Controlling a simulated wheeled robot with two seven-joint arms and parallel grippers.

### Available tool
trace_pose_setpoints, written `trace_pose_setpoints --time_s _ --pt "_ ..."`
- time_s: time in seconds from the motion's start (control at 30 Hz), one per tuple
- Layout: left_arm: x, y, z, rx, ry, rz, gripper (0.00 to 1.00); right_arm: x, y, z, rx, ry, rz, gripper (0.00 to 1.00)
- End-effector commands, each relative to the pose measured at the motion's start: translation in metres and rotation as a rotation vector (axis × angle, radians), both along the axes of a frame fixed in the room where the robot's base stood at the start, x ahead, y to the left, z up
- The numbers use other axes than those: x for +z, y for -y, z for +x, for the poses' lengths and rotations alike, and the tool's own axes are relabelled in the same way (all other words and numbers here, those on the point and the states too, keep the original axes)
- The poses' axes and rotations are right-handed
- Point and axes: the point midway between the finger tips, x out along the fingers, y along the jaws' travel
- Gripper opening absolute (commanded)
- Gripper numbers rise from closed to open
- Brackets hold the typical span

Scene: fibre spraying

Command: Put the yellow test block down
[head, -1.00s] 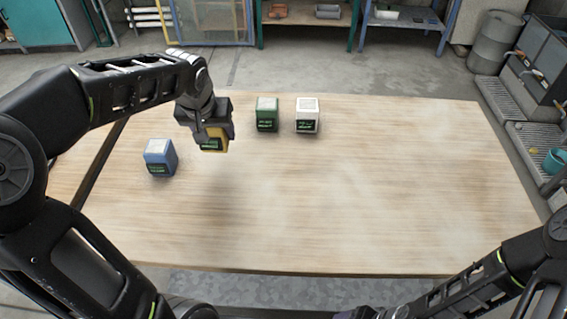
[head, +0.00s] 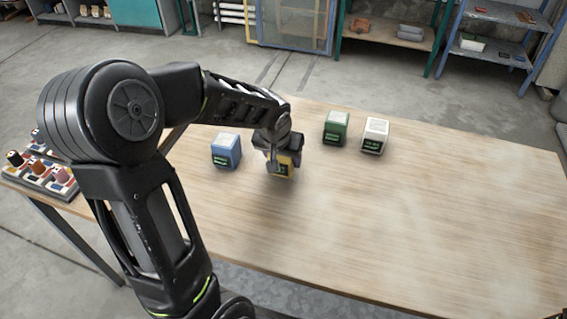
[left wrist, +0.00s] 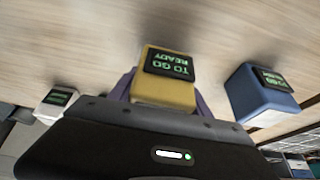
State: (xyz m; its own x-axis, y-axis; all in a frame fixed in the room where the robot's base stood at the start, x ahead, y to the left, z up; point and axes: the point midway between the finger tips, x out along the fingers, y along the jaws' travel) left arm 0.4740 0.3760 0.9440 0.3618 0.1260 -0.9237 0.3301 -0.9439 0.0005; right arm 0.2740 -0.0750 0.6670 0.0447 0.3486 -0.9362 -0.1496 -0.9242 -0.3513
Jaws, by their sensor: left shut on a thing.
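The yellow test block (head: 283,169) is held between the fingers of my left gripper (head: 279,158). In the left wrist view the yellow block (left wrist: 167,90) sits between the fingers, its dark label with green letters showing. In the head view it is low over the wooden table (head: 400,220), with a soft shadow below it. I cannot tell whether its base touches the wood. A blue block (head: 226,150) stands to its left. Green (head: 337,128) and white (head: 375,135) blocks stand farther back to its right.
A rack of several coloured-and-black pieces (head: 40,177) is at the table's left end. The table's front and right parts are clear. Shelves (head: 390,35) stand beyond the table's far side.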

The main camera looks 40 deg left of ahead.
Motion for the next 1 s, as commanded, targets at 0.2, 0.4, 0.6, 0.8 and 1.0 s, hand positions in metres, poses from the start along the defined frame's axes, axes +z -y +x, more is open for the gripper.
trace_pose_setpoints --time_s 0.2,0.4,0.6,0.8,1.0 --pt "-0.024 0.0 0.0 0.0 0.001 0.0 0.0 0.001 0.0 0.0 0.0 0.0 0.0 0.78" --pt "-0.024 0.0 0.001 0.0 0.002 0.001 0.0 0.001 0.0 0.0 0.0 0.0 0.0 0.78" --pt "-0.029 0.0 0.001 0.0 0.003 0.001 0.0 -0.004 0.0 0.0 0.001 0.001 0.001 0.78" --pt "-0.028 0.0 0.0 0.0 0.0 0.0 0.73 -0.002 0.0 0.0 0.001 0.001 0.001 0.78" --pt "-0.028 0.0 0.0 -0.001 0.0 0.0 0.78 -0.002 0.0 0.0 0.001 0.001 0.001 0.78"
